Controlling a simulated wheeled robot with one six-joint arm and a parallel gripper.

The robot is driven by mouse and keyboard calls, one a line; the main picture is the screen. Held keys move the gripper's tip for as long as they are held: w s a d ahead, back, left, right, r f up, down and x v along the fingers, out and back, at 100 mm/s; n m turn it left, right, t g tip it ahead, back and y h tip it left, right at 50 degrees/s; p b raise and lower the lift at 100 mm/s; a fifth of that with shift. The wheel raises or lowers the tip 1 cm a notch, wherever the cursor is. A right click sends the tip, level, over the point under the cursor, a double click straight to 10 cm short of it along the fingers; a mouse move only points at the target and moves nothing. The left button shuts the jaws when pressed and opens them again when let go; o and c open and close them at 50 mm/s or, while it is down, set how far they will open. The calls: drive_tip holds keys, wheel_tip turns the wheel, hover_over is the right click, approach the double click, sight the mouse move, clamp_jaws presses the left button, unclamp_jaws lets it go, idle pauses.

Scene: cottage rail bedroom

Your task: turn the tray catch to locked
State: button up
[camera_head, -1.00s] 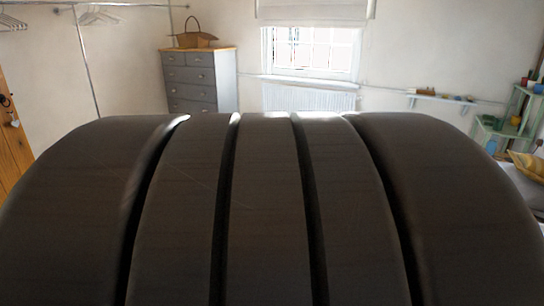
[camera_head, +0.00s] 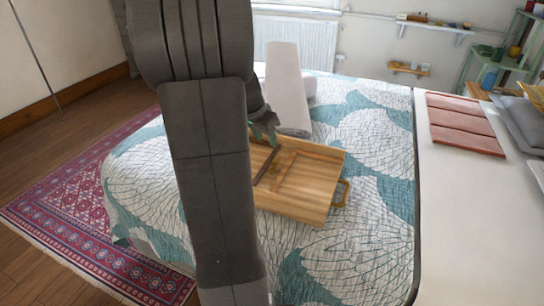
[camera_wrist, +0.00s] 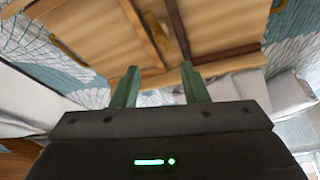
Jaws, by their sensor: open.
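A wooden tray (camera_head: 305,207) lies on the bed, with slats across it and a brass-coloured handle (camera_head: 342,192) at its right end. My gripper (camera_head: 262,134), with green fingers, is over the tray's far left part, and my arm hides the tray's left side. In the wrist view the open, empty fingers of my gripper (camera_wrist: 160,86) point at the edge of the tray (camera_wrist: 95,42). I cannot tell whether they touch it. A dark bar (camera_wrist: 178,30) crosses the tray just beyond the fingers. I cannot make out the catch or its position for sure.
The bed (camera_head: 360,255) has a teal and white quilt. A pale surface with red folded cloth (camera_head: 462,125) is at the right. A patterned rug (camera_head: 70,210) covers the floor at left.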

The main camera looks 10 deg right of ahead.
sight(275, 161)
drive_tip(key=b+x, duration=0.1)
drive_tip(key=x, duration=1)
clamp_jaws()
